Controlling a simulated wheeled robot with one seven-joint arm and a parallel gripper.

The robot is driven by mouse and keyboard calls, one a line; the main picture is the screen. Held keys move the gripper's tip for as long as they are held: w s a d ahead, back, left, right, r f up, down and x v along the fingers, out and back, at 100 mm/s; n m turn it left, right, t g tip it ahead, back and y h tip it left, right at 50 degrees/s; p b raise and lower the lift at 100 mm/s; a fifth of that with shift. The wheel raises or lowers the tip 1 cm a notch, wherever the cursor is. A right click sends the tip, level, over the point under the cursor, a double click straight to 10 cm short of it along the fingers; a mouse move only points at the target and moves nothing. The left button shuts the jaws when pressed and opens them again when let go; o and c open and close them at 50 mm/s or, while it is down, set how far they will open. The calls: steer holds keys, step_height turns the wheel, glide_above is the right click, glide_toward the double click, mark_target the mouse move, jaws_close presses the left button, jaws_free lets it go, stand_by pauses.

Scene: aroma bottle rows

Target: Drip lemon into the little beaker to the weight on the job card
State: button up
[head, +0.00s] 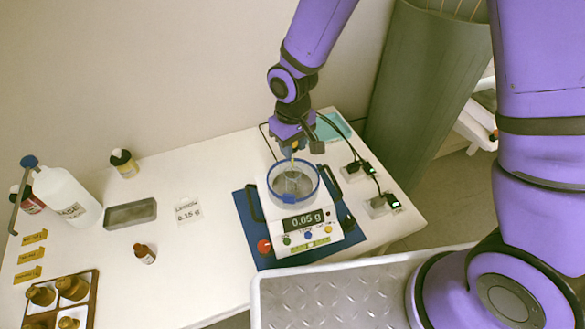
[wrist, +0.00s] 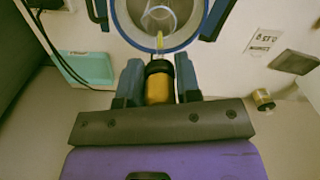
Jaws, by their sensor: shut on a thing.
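My gripper (head: 293,146) is shut on an amber bottle (wrist: 160,88) with a black collar and a pale yellow tip. It holds the bottle above the scale, tip towards the little beaker. The little clear beaker (wrist: 158,20) is inside a blue-rimmed round glass shield (head: 292,205) on the white scale (head: 308,240). The scale display (head: 303,221) reads 0.05 g. The job card (head: 187,209) lies left of the scale and shows 0.15 g; its small word is hard to read. I cannot make out a falling drop.
A small brown bottle (head: 145,254), a grey tray (head: 130,214) and a yellow-labelled jar (head: 124,163) stand left. A large white bottle (head: 68,197) and a wooden rack (head: 62,300) of brown bottles are farther left. Cables and plugs (head: 368,168) lie right of the scale.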

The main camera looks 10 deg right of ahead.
steer(key=o, duration=0.3)
steer(key=shift+r, duration=0.1)
steer(key=shift+r, duration=1.9)
stand_by(0.5)
